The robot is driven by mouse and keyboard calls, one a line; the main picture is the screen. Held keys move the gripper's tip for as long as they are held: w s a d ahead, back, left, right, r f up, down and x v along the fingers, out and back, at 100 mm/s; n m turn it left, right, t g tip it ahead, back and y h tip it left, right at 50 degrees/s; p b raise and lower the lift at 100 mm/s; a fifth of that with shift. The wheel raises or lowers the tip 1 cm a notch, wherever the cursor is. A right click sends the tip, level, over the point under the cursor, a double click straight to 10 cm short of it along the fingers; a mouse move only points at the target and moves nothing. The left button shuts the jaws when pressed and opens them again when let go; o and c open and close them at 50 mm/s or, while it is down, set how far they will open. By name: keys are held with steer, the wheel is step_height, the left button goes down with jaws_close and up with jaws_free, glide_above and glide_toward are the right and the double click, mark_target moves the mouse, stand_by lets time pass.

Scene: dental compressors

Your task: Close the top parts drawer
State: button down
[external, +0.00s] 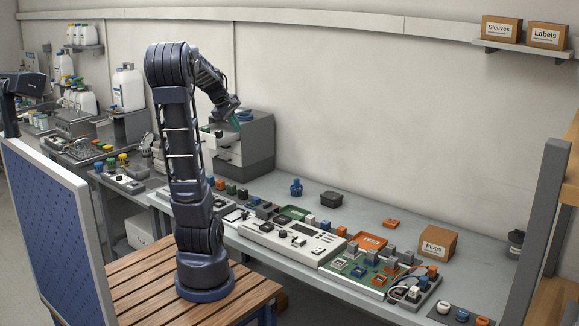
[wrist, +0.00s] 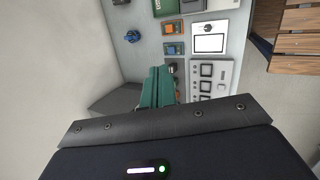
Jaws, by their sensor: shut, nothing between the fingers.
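The grey parts drawer cabinet (external: 258,148) stands on the bench against the back wall, behind my arm in the external view. Its light-coloured top drawer (external: 214,137) juts out from the left-facing front, so it is open by some amount. A lower drawer front (external: 222,153) shows beneath it. My gripper (external: 234,122) is at the top drawer's height, close to the cabinet's upper front; I cannot tell whether it touches. In the wrist view its green fingers (wrist: 157,88) are together with nothing between them. A grey surface beside them (wrist: 117,100) is probably the cabinet.
Bare bench lies along the wall.

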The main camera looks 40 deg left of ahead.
steer(key=s+a+f+n+t+y, duration=0.15)
steer(key=a+n, duration=0.45)
steer(key=a, duration=0.6)
steer(key=s+a+f+n, duration=0.25)
steer(key=a+n, duration=0.35)
steer(key=a, duration=0.6)
steer(key=s+a+f+n+t+y, duration=0.15)
steer(key=a+n, duration=0.45)
steer(key=a, duration=0.6)
steer(key=w+f+h, duration=0.1)
steer(key=w+f, duration=0.7)
steer(key=w, duration=0.1)
steer(key=shift+w+d, duration=0.15)
steer(key=shift+w, duration=0.1)
steer(key=shift+f, duration=0.1)
steer(key=w, duration=1.6)
